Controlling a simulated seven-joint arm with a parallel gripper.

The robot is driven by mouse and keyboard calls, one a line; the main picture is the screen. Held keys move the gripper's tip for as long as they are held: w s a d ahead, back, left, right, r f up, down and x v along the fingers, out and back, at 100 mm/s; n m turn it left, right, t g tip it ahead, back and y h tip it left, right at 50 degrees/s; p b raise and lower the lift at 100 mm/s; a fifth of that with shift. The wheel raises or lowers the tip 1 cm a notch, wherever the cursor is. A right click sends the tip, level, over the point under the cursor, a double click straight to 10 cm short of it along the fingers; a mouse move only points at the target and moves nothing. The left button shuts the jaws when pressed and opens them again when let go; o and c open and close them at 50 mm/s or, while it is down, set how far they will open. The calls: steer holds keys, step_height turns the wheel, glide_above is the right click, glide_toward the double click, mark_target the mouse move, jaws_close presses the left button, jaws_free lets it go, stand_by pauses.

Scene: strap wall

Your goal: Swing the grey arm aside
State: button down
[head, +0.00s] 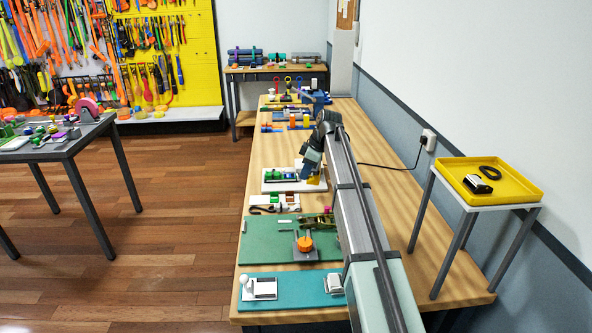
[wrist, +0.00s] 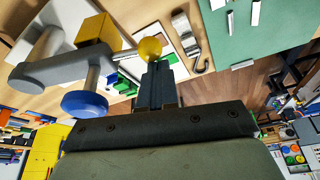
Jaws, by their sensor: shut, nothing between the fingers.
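The grey arm (wrist: 50,74) is a thick rounded bar at the left of the wrist view. It has a blue round knob (wrist: 84,104), upright grey posts and a yellow block (wrist: 97,33) beside it. A yellow ball (wrist: 150,48) shows just beyond my fingertips; I cannot tell whether they touch it. My gripper (wrist: 158,66) is shut and empty, to the right of the grey arm. In the head view my gripper (head: 309,170) is low over the white board (head: 276,187); a bit of yellow (head: 316,181) shows beside it, and the grey arm is mostly hidden there.
A green mat (head: 262,240) with an orange disc (head: 304,243) and a teal mat (head: 300,301) lie nearer on the wooden bench. Other small fixtures (head: 293,120) stand farther back. A yellow tray (head: 487,180) stands on a side table at the right.

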steer(key=shift+s+d, duration=0.2)
steer(key=shift+d, duration=0.45)
steer(key=shift+s+d, duration=0.15)
steer(key=shift+d, duration=0.45)
